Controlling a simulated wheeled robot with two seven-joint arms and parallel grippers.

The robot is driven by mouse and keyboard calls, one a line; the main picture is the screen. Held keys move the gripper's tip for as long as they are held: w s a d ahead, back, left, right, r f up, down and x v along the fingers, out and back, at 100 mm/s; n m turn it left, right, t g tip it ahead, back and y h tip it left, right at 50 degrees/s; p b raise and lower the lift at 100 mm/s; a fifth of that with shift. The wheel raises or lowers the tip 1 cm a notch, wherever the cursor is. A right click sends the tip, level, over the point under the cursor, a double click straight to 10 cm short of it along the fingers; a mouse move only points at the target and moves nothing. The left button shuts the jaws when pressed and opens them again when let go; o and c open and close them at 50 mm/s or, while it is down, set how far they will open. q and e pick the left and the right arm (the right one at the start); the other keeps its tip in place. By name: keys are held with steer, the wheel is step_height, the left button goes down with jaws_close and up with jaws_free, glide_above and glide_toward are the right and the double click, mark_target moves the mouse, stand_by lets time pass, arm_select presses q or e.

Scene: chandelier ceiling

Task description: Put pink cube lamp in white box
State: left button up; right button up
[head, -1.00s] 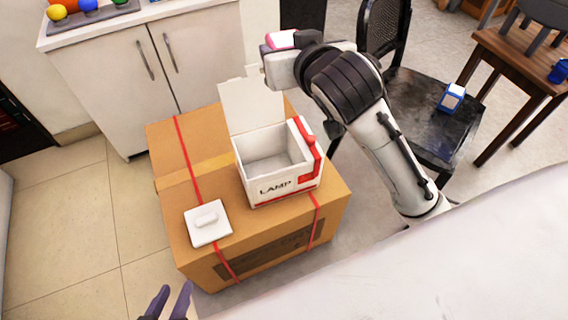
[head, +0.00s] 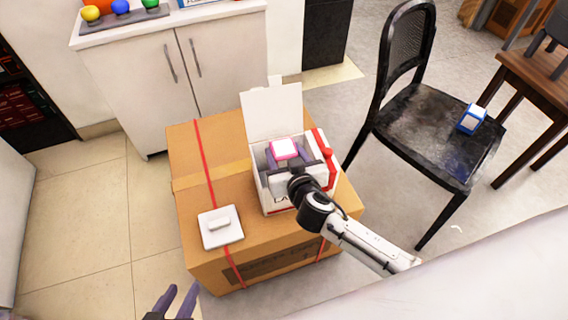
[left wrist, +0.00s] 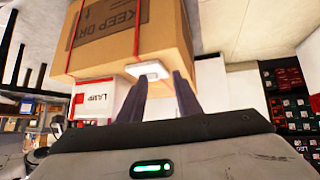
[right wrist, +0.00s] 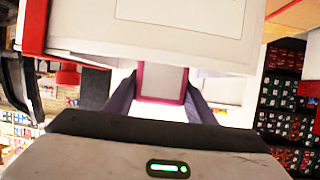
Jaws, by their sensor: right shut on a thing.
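The pink cube lamp (head: 285,148), pink with a white face, is between the fingers of my right gripper (head: 287,158), which is shut on it. In the head view the lamp is over the opening of the white box (head: 268,190); its exact height is hard to tell. The box stands with its lid flap (head: 272,112) raised at the back. The lamp also shows between the fingers in the right wrist view (right wrist: 162,82). My left gripper (head: 180,298) is open and empty at the lower left of the head view, and its fingers show apart in the left wrist view (left wrist: 160,85).
The white box stands on a large cardboard box (head: 190,150) with red straps. A white square piece with a raised bar (head: 221,227) lies on it, left of the white box. A black chair (head: 425,125) holding a blue and white cube (head: 471,119) is to the right.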

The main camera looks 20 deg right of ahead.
step_height(320, 180, down, 3)
steer(key=shift+r+b, duration=0.1)
steer(key=shift+b, duration=0.4)
steer(key=shift+f, duration=0.2)
arm_select(q)
steer(key=shift+s+f, duration=0.3)
steer(key=shift+f, duration=0.05)
